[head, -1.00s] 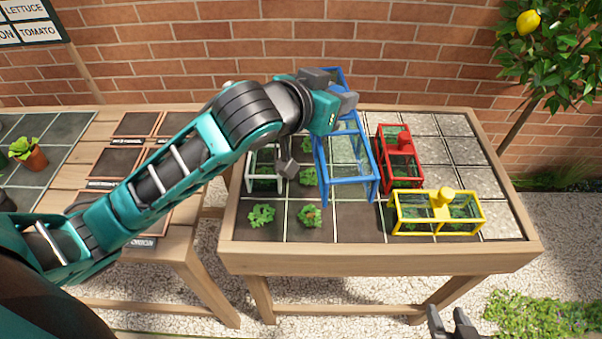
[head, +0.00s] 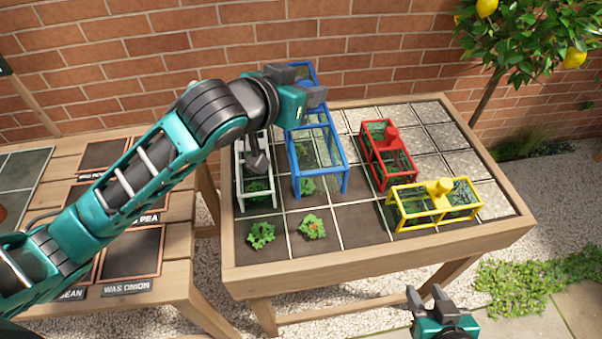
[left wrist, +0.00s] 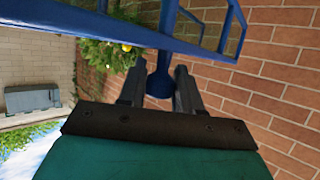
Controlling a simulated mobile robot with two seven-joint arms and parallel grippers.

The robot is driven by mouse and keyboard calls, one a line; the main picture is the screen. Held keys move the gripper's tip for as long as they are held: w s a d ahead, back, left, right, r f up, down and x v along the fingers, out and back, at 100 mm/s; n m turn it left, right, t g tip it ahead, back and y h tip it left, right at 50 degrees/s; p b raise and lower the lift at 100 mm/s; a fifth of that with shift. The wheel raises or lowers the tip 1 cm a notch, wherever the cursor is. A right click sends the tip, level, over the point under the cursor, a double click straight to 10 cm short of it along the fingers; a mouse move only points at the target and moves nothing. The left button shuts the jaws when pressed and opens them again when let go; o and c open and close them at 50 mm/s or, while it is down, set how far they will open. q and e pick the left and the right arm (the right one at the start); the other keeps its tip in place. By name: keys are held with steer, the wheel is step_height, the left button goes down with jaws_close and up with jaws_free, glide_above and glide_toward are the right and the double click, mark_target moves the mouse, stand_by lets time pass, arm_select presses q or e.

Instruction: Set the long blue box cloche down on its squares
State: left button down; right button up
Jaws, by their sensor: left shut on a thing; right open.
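The long blue box cloche (head: 319,148) is a blue frame with clear panes, held above the gridded bed at its back left. My left gripper (head: 302,88) is shut on its blue knob, which shows between the fingers in the left wrist view (left wrist: 158,82). In the head view the cloche's near end appears over a dark square with a green plant (head: 307,186). Whether its feet touch the bed is hard to tell. The squares under its far part are hidden by the cloche and gripper. My right gripper (head: 432,292) is open and empty in front of the table.
A white cloche (head: 241,185) stands close left of the blue one. A red cloche (head: 387,153) and a yellow cloche (head: 433,206) stand to the right. Two uncovered plants (head: 261,234) (head: 312,226) sit in the front row. Gravel squares (head: 470,164) fill the right side.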

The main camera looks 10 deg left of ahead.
arm_select(q)
step_height(320, 180, down, 18)
steer(key=b, duration=0.3)
steer(key=shift+r, duration=0.25)
steer(key=shift+f, duration=0.15)
steer(key=c, duration=0.8)
jaws_free()
steer(key=shift+r, duration=0.2)
steer(key=v, duration=1.2)
steer(key=shift+a+f+p, duration=0.1)
steer(key=shift+p, duration=0.3)
steer(key=shift+s, duration=0.1)
